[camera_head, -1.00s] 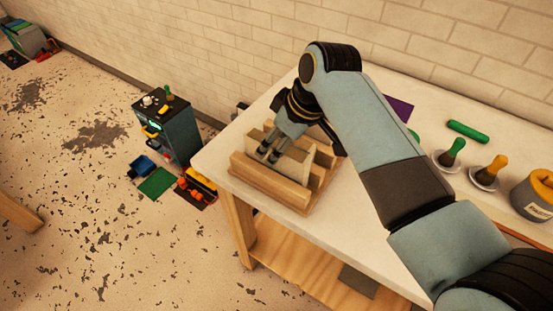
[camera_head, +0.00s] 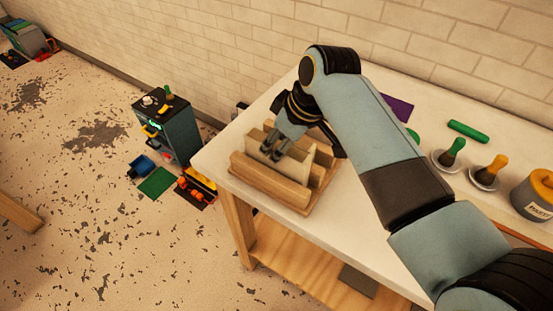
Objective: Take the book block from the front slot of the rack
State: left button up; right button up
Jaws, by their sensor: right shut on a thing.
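The wooden rack (camera_head: 268,185) stands at the near left corner of the white table, with parallel wooden bars. A pale, cream book block (camera_head: 298,161) stands upright in the front slot, behind the front bar. My right gripper (camera_head: 272,152) reaches down from above and is shut on the top edge of the book block. The block's lower part is hidden behind the front bar. Part of the rack is hidden behind my right gripper and arm. My left gripper is not in view.
On the white table (camera_head: 235,133) lie a purple sheet (camera_head: 398,107), a green roll (camera_head: 468,130), green-handled (camera_head: 453,150) and orange-handled (camera_head: 492,168) tools on dishes, and a labelled pot (camera_head: 537,193). A dark cabinet (camera_head: 180,135) stands on the floor left of the table.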

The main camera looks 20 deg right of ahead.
grip_shut()
